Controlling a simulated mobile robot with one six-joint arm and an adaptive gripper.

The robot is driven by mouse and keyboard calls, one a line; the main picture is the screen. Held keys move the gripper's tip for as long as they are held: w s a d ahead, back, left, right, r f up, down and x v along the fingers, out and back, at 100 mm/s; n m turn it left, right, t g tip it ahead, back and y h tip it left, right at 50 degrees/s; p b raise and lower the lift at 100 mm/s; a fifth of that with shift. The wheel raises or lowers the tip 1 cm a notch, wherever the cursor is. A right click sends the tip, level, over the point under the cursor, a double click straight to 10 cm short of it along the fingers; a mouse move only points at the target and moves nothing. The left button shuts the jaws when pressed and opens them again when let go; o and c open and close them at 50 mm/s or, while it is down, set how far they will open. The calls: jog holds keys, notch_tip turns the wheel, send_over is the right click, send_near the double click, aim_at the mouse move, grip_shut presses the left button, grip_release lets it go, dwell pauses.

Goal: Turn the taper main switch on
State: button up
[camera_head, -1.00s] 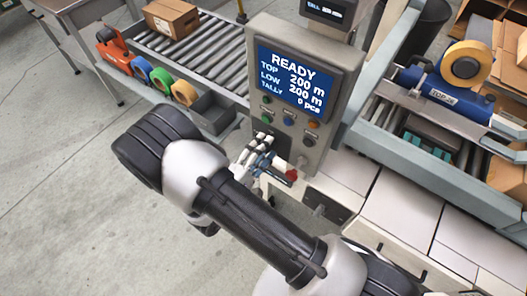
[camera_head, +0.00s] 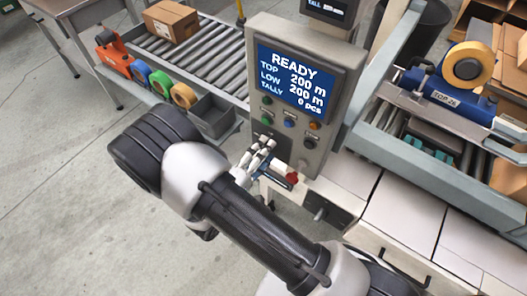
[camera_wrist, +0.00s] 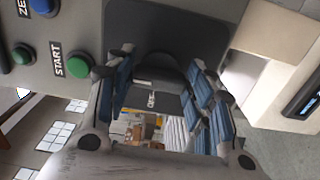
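The grey control console (camera_head: 345,83) has a lit screen reading READY, TOP 200 m, LOW 200 m and TALLY 0 pcs. Several coloured buttons sit below the screen. My gripper (camera_head: 262,150) is at the console's lower front, under the buttons. In the wrist view my gripper (camera_wrist: 160,85) is open, its blue-padded fingers apart on either side of a dark rounded part. A dark plate (camera_wrist: 168,25) lies behind it, beside the green START button (camera_wrist: 80,66). I cannot tell whether the fingers touch anything. No main switch label is readable; a red knob (camera_head: 292,178) shows just right of the gripper.
A roller conveyor (camera_head: 200,55) with a cardboard box (camera_head: 170,20) runs behind left, with tape rolls (camera_head: 183,95) along its side. The blue taping head (camera_head: 455,92) is at right. White cabinet tops (camera_head: 400,205) lie right of my arm. The floor at left is clear.

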jog(key=o, duration=0.4)
jog(key=v, duration=1.2)
dwell(0.4)
